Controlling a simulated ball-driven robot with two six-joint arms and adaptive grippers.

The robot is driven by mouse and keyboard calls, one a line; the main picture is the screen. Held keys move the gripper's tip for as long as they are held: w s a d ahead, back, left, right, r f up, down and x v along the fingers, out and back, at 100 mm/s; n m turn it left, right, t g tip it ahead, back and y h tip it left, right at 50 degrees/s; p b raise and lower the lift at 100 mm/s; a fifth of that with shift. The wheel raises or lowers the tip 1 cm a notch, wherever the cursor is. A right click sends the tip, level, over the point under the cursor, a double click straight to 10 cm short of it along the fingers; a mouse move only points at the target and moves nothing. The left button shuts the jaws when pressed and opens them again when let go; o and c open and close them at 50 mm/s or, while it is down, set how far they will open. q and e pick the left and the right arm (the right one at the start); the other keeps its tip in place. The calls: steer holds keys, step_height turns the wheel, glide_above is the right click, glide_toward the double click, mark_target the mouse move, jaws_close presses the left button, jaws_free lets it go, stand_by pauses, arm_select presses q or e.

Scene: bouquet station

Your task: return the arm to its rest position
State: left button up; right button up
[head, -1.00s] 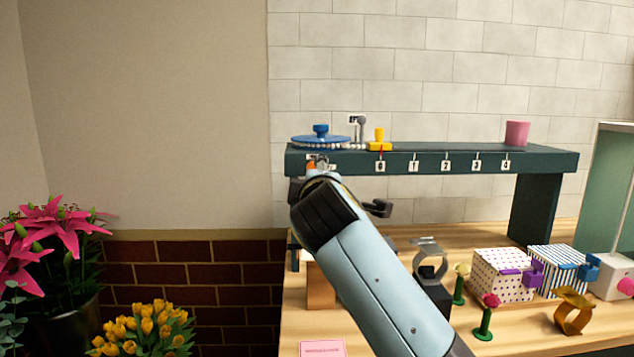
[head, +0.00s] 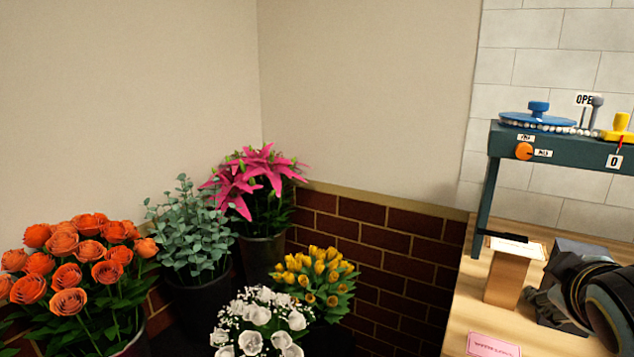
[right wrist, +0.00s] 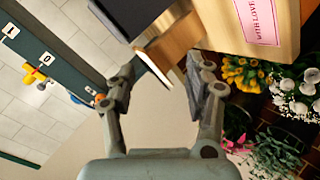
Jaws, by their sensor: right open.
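My right gripper (head: 545,306) is low at the right edge of the head view, over the wooden worktop beside a wooden block stand (head: 507,278). Part of its arm is cut off by the picture edge. In the right wrist view the two fingers of the right gripper (right wrist: 164,84) are spread apart with nothing between them. The wooden stand also shows beyond the fingertips in that view (right wrist: 172,44). My left gripper is not in view.
A pink card (head: 492,345) lies on the worktop. Potted flowers, including orange roses (head: 75,262), fill the left.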

steer(key=s+a+f+m+g+y, duration=0.1)
steer(key=s+a+f+g+y, duration=0.15)
steer(key=s, duration=0.45)
steer(key=s+a+f+m+g+y, duration=0.1)
steer(key=s+a+f+m+g, duration=0.15)
steer(key=s, duration=0.55)
steer(key=s+a+f+m+g+y, duration=0.1)
steer(key=s+a+f+g+y, duration=0.1)
steer(key=s+f, duration=0.35)
steer(key=s+d+f+g+b, duration=0.1)
steer(key=s+f+b, duration=0.15)
steer(key=f, duration=1.25)
steer(key=s+d+f+b, duration=0.1)
steer(key=f+b, duration=0.2)
steer(key=f, duration=1.2)
steer(key=s+d+f+g+b, duration=0.1)
steer(key=s+f+b, duration=0.4)
steer(key=s+f, duration=1.3)
step_height(320, 180, down, 3)
steer(key=shift+s+d+f, duration=0.1)
steer(key=shift+s+d, duration=0.1)
steer(key=shift+h, duration=0.25)
